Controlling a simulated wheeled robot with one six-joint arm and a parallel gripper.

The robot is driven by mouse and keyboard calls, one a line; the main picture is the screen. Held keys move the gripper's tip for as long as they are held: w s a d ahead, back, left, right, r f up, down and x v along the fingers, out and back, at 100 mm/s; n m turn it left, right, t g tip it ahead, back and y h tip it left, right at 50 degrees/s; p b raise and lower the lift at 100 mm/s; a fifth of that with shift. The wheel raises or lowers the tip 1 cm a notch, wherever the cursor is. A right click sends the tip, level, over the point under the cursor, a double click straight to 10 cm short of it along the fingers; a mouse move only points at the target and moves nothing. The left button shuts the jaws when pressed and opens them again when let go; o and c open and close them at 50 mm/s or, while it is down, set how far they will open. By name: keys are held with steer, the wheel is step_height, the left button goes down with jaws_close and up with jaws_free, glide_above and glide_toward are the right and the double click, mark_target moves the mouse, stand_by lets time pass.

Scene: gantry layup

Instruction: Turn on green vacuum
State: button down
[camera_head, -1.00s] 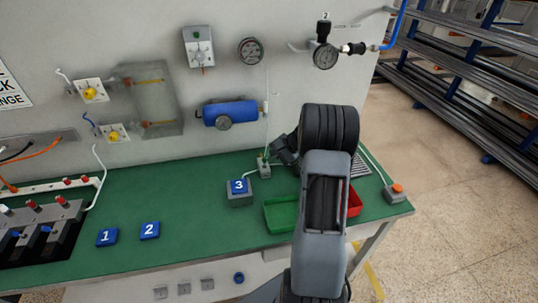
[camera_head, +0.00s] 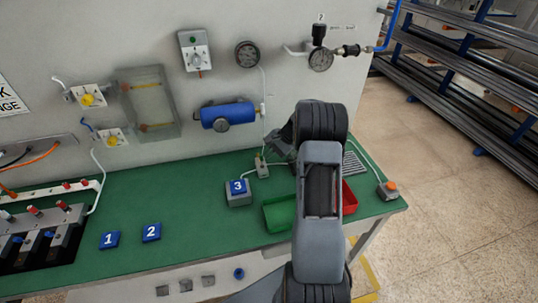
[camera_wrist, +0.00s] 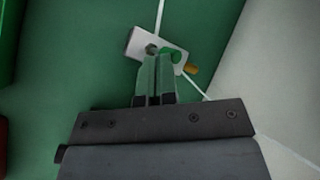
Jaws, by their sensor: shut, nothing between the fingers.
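A small pale valve block (camera_head: 262,170) stands on the green bench near the wall, with a hose line running to it. In the wrist view the block (camera_wrist: 157,50) shows a green round part (camera_wrist: 170,55) and a brass-coloured fitting (camera_wrist: 191,69). My gripper (camera_wrist: 154,58) is shut and empty, its green-grey fingertips overlapping the block in the picture, just left of the green part. I cannot tell whether they touch it. In the head view my gripper (camera_head: 268,150) is partly hidden by my arm, just above the block.
A block marked 3 (camera_head: 238,187) stands left of the valve block. A green tray (camera_head: 278,213) and a red tray (camera_head: 349,197) lie in front. A blue cylinder (camera_head: 228,114) and gauges hang on the wall. An orange button box (camera_head: 388,190) sits at the right.

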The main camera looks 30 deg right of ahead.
steer(key=shift+r, duration=0.4)
steer(key=s+d+f+b+v, duration=0.1)
steer(key=s+v, duration=0.1)
steer(key=v, duration=1)
steer(key=shift+d+r, duration=0.2)
stand_by(0.4)
